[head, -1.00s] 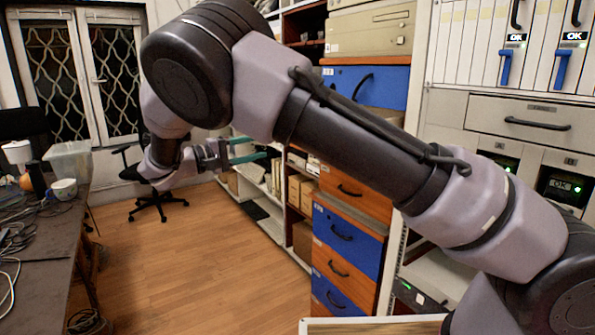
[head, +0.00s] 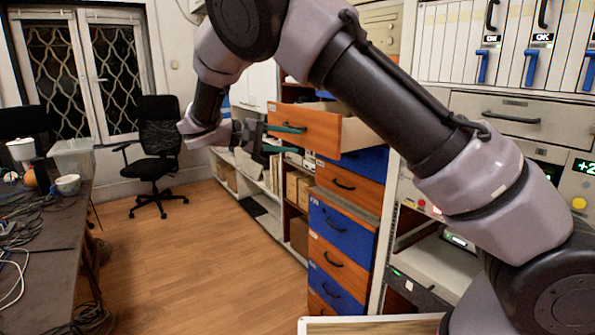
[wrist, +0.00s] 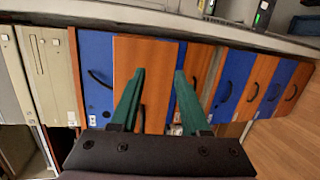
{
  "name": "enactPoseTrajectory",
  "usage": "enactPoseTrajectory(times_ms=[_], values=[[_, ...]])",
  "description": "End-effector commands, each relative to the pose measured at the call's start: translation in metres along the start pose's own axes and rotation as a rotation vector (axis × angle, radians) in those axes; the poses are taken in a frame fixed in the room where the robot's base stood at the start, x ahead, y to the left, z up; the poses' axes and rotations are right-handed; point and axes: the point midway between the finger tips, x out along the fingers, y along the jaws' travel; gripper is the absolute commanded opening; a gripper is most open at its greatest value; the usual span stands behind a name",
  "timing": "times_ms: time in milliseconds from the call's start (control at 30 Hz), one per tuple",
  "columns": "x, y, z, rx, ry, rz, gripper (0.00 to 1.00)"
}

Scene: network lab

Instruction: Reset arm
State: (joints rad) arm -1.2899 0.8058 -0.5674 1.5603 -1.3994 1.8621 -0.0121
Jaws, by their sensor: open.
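My gripper (head: 303,139) is open, with two teal fingers pointing right in the head view, in front of a pulled-out orange drawer (head: 345,137). In the wrist view my gripper (wrist: 160,72) has its fingers spread, with the orange drawer front (wrist: 150,50) behind and between them. A dark handle shows partly behind the left finger. Nothing is held between the fingers. I cannot tell whether a finger touches the drawer. My arm is raised and bent, crossing the upper middle of the head view and hiding part of the cabinet.
Blue and orange drawers (head: 342,229) stand below the open one. A rack with blue latches (head: 530,66) is at right. A cluttered dark table (head: 45,235) is at left, and a black office chair (head: 158,140) stands behind. The wooden floor (head: 190,260) between is clear.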

Motion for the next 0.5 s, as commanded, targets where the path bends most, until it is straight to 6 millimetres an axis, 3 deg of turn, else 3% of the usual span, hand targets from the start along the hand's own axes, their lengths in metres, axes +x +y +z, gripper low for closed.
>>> enactPoseTrajectory(times_ms=[267, 400, 500], values=[[0.083, 0.030, 0.043, 0.014, -0.136, -0.336, 0.46], [0.124, 0.046, 0.083, 0.066, -0.193, -0.585, 0.46], [0.142, 0.056, 0.114, 0.128, -0.213, -0.752, 0.46]])
